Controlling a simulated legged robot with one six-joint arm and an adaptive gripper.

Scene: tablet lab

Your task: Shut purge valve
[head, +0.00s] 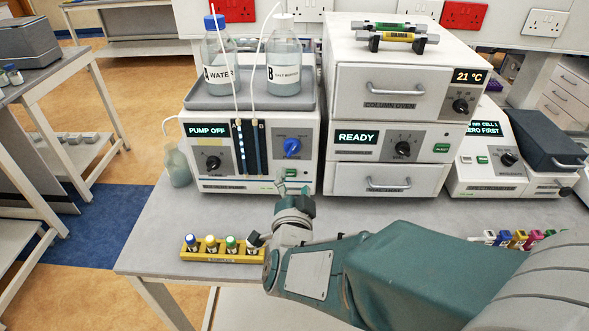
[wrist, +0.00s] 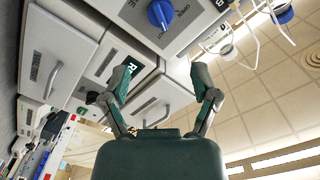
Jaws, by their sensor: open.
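The purge valve appears to be the blue knob (head: 291,147) on the right part of the pump's front panel (head: 218,160). The pump display reads PUMP OFF. The blue knob also shows at the top of the wrist view (wrist: 160,13), beyond my fingertips.
Bottles marked WATER (head: 221,74) and SALT BUFFER (head: 284,72) stand on the pump with thin tubes. The column oven (head: 388,78) and a READY unit (head: 389,140) are to the right. A yellow vial rack (head: 222,257) sits at the bench front. A bottle (head: 177,166) stands left of the pump.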

